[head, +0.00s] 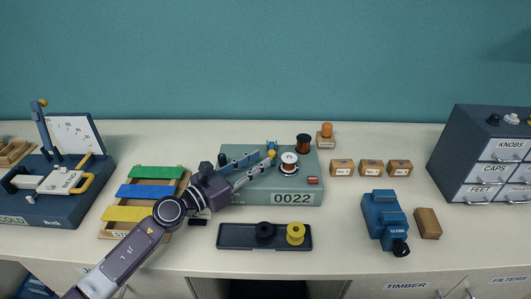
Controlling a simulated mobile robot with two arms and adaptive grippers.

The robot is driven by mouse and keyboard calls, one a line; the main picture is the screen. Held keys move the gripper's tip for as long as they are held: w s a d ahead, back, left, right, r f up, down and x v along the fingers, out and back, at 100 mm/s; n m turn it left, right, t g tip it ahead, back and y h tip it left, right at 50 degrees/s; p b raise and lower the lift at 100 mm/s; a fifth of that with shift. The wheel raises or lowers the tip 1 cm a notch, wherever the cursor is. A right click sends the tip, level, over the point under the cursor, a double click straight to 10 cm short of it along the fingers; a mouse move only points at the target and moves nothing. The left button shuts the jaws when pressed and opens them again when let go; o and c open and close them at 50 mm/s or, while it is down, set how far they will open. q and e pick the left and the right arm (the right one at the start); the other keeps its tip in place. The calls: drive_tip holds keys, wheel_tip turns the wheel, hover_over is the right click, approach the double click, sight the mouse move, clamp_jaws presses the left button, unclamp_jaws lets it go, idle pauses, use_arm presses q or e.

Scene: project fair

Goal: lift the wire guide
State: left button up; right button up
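A teal winding machine (235,197) labelled 0022 stands in the middle of the table. A small blue and orange piece, apparently the wire guide (272,147), is at its top, left of a white-flanged copper spool (289,163). My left gripper (265,157) reaches over the machine from the lower left, its fingertips right at this piece. A gap shows between the fingers, but I cannot tell whether they touch or grip it. The lower part of the piece is hidden by the fingertips. My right gripper is not in view.
A dark tray (285,244) with black and yellow spools lies in front. Several small wooden boxes (371,168) and a blue device (384,218) are to the right. Coloured bars on a wooden rack (112,235) lie under my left arm. A drawer cabinet (463,150) stands far right.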

sight(269, 154)
use_arm(q)
drive_tip(key=x, duration=0.2)
drive_tip(key=shift+w+d+f, duration=0.1)
drive_tip(key=shift+w+d, duration=0.15)
drive_tip(key=shift+w, duration=0.1)
drive_tip(key=shift+w+d, duration=0.25)
drive_tip(key=c, duration=0.6)
clamp_jaws()
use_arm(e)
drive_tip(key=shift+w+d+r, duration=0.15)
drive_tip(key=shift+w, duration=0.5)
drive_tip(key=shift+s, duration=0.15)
